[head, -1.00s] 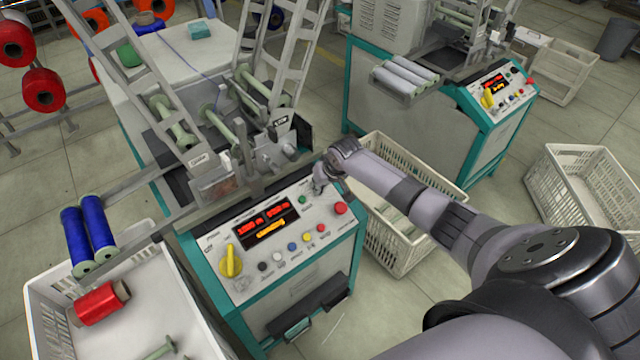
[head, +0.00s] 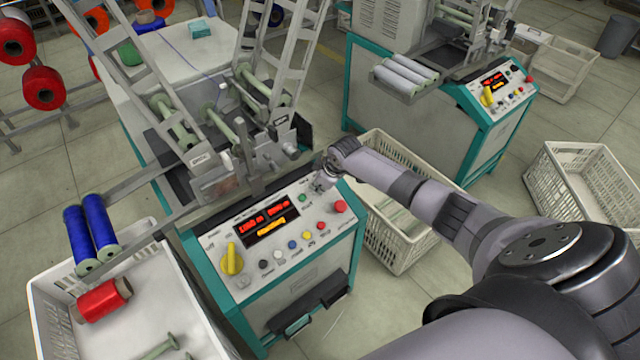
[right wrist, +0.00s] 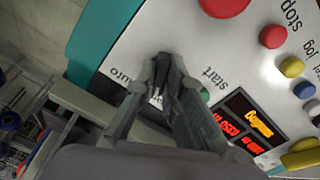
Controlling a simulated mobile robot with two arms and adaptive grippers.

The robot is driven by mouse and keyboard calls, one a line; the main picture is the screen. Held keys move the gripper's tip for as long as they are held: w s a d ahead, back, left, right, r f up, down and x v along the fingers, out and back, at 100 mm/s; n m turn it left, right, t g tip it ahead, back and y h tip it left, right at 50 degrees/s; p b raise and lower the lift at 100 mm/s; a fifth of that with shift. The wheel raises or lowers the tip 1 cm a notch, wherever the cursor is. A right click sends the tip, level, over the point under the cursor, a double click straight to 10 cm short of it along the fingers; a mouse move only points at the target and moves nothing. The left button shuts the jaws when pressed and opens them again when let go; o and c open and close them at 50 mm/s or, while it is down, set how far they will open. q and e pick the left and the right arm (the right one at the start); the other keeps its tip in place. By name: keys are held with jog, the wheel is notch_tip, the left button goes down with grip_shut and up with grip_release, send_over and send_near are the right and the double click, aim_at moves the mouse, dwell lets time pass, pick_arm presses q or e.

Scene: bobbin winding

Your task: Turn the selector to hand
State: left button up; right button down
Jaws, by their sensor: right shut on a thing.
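The control panel (head: 290,238) of the near winding machine carries the selector at its upper right corner. My right gripper (head: 320,184) is at that corner, pointing down at the panel. In the right wrist view my right gripper (right wrist: 172,85) has its fingers closed together on the selector beside the printed word "auto". The fingers hide nearly all of the selector, so its pointing direction cannot be told. The green start button (right wrist: 205,95) is just right of the fingers. My left gripper is not in view.
A red button (head: 339,207) and several small coloured buttons sit close to my right gripper. A yellow rotary knob (head: 232,259) is at the panel's left. A white crate (head: 400,262) stands on the floor below my right arm. A second machine (head: 420,120) stands behind.

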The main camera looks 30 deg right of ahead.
jog(key=shift+n, duration=0.4)
jog(key=c, duration=1.7)
grip_release()
jog(key=shift+r, duration=0.1)
jog(key=v, duration=1.1)
jog(key=shift+s+r, duration=0.3)
